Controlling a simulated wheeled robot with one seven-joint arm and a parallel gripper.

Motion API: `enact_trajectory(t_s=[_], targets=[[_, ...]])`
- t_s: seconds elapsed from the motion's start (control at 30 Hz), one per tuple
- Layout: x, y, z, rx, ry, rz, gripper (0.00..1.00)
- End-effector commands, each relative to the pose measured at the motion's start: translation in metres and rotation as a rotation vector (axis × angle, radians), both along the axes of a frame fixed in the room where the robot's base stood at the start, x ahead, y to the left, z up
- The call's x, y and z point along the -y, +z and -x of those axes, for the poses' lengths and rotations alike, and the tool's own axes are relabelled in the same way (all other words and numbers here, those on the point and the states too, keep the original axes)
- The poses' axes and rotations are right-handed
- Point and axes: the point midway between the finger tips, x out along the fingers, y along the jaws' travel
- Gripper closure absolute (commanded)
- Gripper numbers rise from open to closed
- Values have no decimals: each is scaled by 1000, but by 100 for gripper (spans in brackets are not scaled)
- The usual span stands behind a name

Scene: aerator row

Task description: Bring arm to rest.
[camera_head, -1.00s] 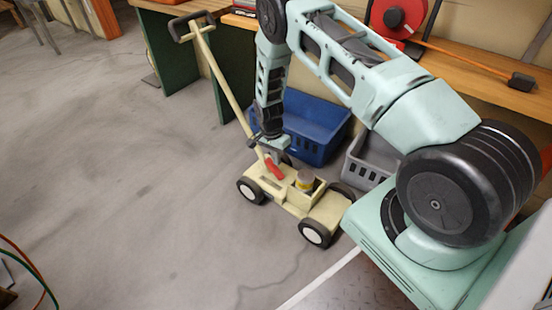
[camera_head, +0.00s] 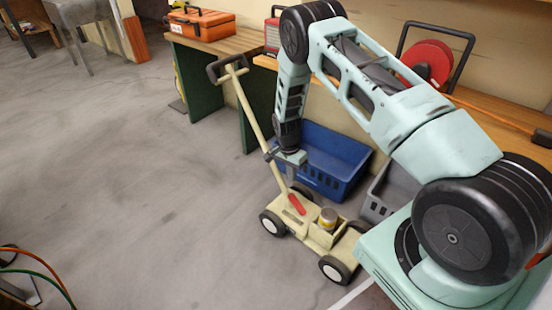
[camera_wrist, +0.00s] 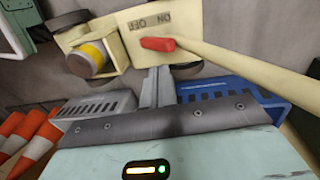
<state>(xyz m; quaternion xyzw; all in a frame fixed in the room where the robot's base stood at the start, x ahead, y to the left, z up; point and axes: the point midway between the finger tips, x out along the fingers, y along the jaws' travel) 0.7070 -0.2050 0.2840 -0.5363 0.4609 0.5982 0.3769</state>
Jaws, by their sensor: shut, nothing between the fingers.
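My gripper (camera_wrist: 158,85) shows in the wrist view with its fingers together and nothing between them. In the head view my gripper (camera_head: 291,172) hangs pointing down, just above and behind the cream aerator (camera_head: 300,232). The aerator stands on its wheels with its long handle (camera_head: 252,118) slanting up to the left. Its red lever (camera_wrist: 157,44) lies beside the ON/OFF label (camera_wrist: 149,21) in the wrist view. I cannot tell whether the gripper touches the machine.
A blue crate (camera_head: 338,160) and a grey crate (camera_head: 378,204) stand behind the aerator. Orange cones (camera_wrist: 38,138) show in the wrist view. Open floor (camera_head: 120,150) lies left.

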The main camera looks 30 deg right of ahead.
Motion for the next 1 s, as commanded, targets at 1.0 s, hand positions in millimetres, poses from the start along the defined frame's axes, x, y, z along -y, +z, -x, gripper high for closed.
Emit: enact_trajectory(t_s=[1.0], targets=[[-265, 301, 158, 116, 1238, -269, 100]])
